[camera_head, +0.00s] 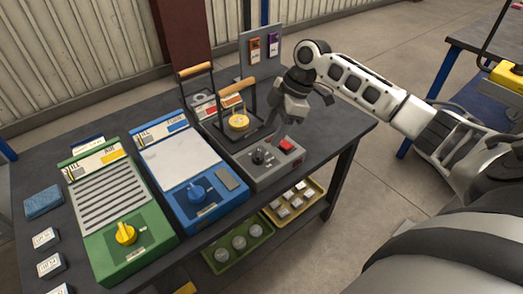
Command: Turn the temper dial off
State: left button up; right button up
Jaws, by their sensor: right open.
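Three units with dials stand on the dark bench; I cannot read which label says temper. The green unit (128,240) has a yellow dial (125,233) at its front. The blue unit (212,208) has a blue dial (197,190). A small grey control box (270,178) carries a black knob (259,156) and a red switch (286,145). My right gripper (283,122) is open and empty, above and behind the grey box, apart from the dials. Its fingertips are small and hard to make out. My left gripper is not in view.
A stand with a wooden handle and a yellow disc (238,121) stands behind the grey box, close to my right gripper. A grey board (262,50) with tags rises at the back. Trays (239,249) of parts sit under the bench. A blue block (43,201) lies at left.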

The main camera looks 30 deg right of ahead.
aim_at(260, 154)
jog(key=x, duration=0.8)
jog(key=shift+a+f, duration=0.1)
jog(key=shift+f, duration=0.1)
jog(key=c, duration=1)
